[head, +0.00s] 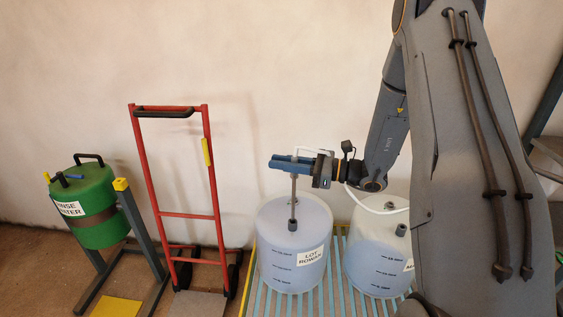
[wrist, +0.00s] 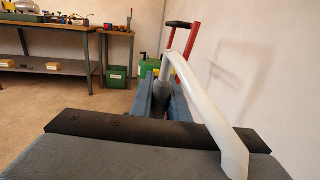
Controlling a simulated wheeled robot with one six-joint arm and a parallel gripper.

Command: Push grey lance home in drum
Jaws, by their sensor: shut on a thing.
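In the wrist view, the grey lance head (wrist: 160,92) sits between the blue fingers (wrist: 176,97). A white hose (wrist: 205,110) arches from it towards the camera. The drum is out of the wrist view.
A second whitish drum (head: 372,262) stands close on the right, partly behind my arm. Both stand on a slatted platform (head: 328,300). A red hand truck (head: 187,215) and a green RINSE WATER drum (head: 95,228) on a stand are left. The wrist view shows a workbench (wrist: 65,70).

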